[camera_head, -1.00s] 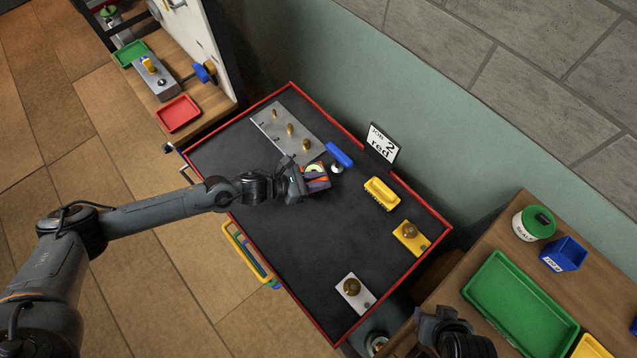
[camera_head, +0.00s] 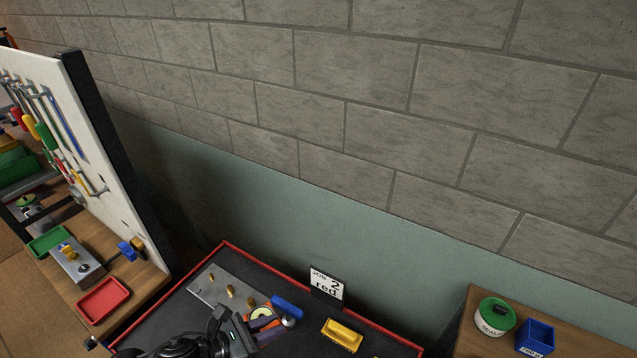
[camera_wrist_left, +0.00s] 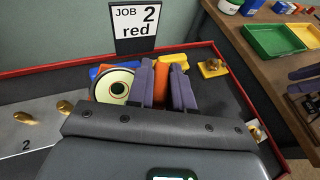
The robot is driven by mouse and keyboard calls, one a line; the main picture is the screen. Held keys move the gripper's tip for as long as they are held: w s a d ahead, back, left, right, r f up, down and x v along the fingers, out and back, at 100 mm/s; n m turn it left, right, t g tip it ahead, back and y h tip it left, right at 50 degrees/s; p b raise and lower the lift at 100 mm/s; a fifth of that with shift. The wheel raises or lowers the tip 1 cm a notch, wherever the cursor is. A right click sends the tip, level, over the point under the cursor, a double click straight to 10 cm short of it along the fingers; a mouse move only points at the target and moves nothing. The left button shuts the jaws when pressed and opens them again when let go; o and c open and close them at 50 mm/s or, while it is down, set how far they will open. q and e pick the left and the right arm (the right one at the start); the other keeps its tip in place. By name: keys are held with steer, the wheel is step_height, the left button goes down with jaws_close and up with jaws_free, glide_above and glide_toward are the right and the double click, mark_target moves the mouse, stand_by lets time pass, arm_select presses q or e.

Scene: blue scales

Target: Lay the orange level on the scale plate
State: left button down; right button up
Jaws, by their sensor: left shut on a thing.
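My left gripper (camera_wrist_left: 162,86) is shut on the orange level (camera_wrist_left: 160,72), which shows as an orange strip between the two fingers in the left wrist view. In the head view the left gripper (camera_head: 247,325) is over the black tray top, and a bit of orange (camera_head: 262,322) shows at its fingertips. I cannot tell whether the level touches the surface below. I cannot clearly make out a scale plate. Dark finger-like parts, probably my right gripper (camera_wrist_left: 305,74), show at the right edge of the left wrist view; their opening is unclear.
A tape roll (camera_wrist_left: 115,86) is left of the fingers. A blue-handled tool (camera_head: 287,307), a yellow block (camera_head: 342,335) and a grey plate with brass knobs (camera_head: 222,287) are nearby. A "JOB 2 red" card (camera_head: 327,286) stands at the red back rim (camera_head: 257,261).

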arm_select(q)
steer(key=n+t+y, duration=0.1)
steer(key=w+d+f+n+t+y, duration=0.1)
steer(key=n, duration=0.1)
steer(key=f+n+t+y, duration=0.1)
steer(key=y, duration=0.1)
steer(key=shift+w+d, duration=0.35)
steer(key=shift+w, duration=0.05)
steer(key=w+a+n+t+y, duration=0.25)
steer(key=a+n+y, duration=0.45)
steer(key=a, duration=0.4)
step_height(320, 180, up, 22)
steer(key=p, duration=2.3)
steer(key=shift+d+r+m, duration=0.2)
steer(key=shift+d+m, duration=0.1)
steer(key=shift+d, duration=0.05)
arm_select(e)
step_height(320, 180, up, 23)
steer(key=shift+r, duration=0.15)
